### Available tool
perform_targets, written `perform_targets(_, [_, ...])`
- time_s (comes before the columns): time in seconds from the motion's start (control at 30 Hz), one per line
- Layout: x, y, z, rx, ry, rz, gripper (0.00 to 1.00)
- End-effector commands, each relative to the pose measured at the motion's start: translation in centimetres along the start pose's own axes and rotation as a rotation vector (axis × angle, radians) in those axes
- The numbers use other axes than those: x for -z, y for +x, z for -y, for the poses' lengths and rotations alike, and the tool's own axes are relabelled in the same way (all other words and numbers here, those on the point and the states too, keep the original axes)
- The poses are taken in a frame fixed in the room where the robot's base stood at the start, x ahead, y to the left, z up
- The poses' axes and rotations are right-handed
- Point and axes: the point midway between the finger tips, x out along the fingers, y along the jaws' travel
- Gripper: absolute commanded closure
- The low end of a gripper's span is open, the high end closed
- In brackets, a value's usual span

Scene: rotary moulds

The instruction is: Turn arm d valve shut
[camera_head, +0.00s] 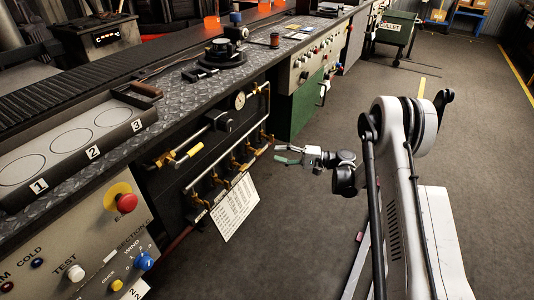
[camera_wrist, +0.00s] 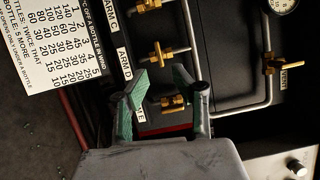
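The arm D valve (camera_wrist: 160,54) is a brass valve on a thin horizontal pipe in the wrist view, beside the label ARM D (camera_wrist: 124,63). A short brass bar crosses its body; I cannot tell whether the valve is open or shut. My gripper (camera_wrist: 161,73) is open and empty, its two green-padded fingers spread just below the arm D valve in the picture. The arm E valve (camera_wrist: 173,103) shows between the fingers, with its label partly hidden. In the head view my gripper (camera_head: 278,154) is right of the valve panel, apart from it.
The arm C valve (camera_wrist: 147,5) is at the wrist view's top edge. Another brass valve (camera_wrist: 275,65) and a gauge (camera_wrist: 282,4) are on the right. A printed chart (camera_head: 233,207) hangs below the valve row. The floor (camera_head: 310,235) around my gripper is clear.

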Motion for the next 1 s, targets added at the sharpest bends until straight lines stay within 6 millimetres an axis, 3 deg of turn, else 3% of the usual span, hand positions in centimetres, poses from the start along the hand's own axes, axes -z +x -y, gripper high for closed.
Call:
perform_targets(0.1, [0.0,-2.1,0.0,0.0,0.0,-0.002,0.75])
perform_targets(0.3, [0.0,-3.9,0.0,0.0,0.0,-0.001,0.75])
perform_targets(0.83, [0.0,-4.2,0.0,0.0,0.0,0.0,0.75])
perform_targets(1.0, [0.0,-3.9,1.4,-0.031,-0.001,-0.011,0.75])
